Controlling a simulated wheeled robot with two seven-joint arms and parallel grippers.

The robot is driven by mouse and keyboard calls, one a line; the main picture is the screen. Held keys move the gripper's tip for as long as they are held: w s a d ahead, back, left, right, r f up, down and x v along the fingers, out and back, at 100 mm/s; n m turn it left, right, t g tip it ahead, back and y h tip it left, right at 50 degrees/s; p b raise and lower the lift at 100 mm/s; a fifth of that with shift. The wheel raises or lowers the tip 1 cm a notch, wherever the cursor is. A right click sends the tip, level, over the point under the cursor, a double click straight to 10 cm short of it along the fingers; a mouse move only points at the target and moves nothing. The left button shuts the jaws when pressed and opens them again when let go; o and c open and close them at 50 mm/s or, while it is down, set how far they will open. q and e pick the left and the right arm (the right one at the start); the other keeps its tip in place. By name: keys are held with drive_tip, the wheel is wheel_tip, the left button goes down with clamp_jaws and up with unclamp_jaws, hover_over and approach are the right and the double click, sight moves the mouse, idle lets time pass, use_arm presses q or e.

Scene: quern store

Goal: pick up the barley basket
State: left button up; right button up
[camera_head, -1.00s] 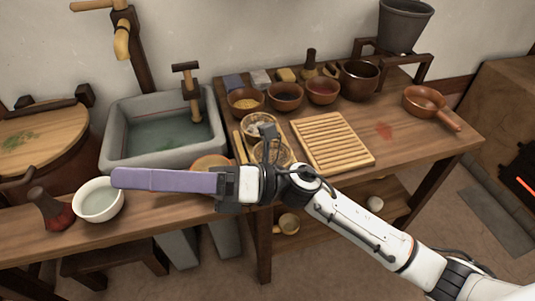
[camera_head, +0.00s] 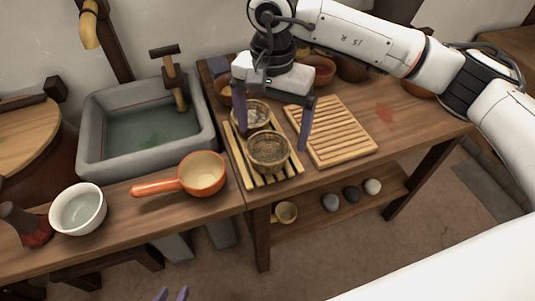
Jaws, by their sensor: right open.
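Two small round woven baskets stand on a slatted wooden rack on the bench. The front basket (camera_head: 268,154) holds dark, grainy contents; the back basket (camera_head: 250,113) holds pale, greyish contents. I cannot tell for sure which holds barley. My right gripper (camera_head: 271,138) points down over the rack, open and empty. Its purple fingers are wide apart, one at the left by the back basket, one to the right of the front basket. I see no contact with either basket.
A slatted board (camera_head: 332,131) lies right of the rack (camera_head: 236,152). An orange handled pan (camera_head: 203,174) and a white bowl (camera_head: 78,210) stand at the front left. A stone sink (camera_head: 90,135) is behind them. Several bowls stand at the back, partly hidden by my right arm.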

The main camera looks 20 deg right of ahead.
sight(267, 153)
drive_tip(key=f, duration=0.7)
drive_tip(key=shift+w+a+p, duration=0.25)
drive_tip(key=shift+a+p, duration=0.05)
drive_tip(key=c, duration=1.2)
drive_tip(key=shift+c, duration=0.4)
drive_tip(key=shift+r, duration=0.1)
drive_tip(key=shift+w+r, duration=0.1)
drive_tip(key=shift+r, duration=0.2)
wheel_tip(267, 153, up, 9)
drive_tip(key=shift+r, duration=0.15)
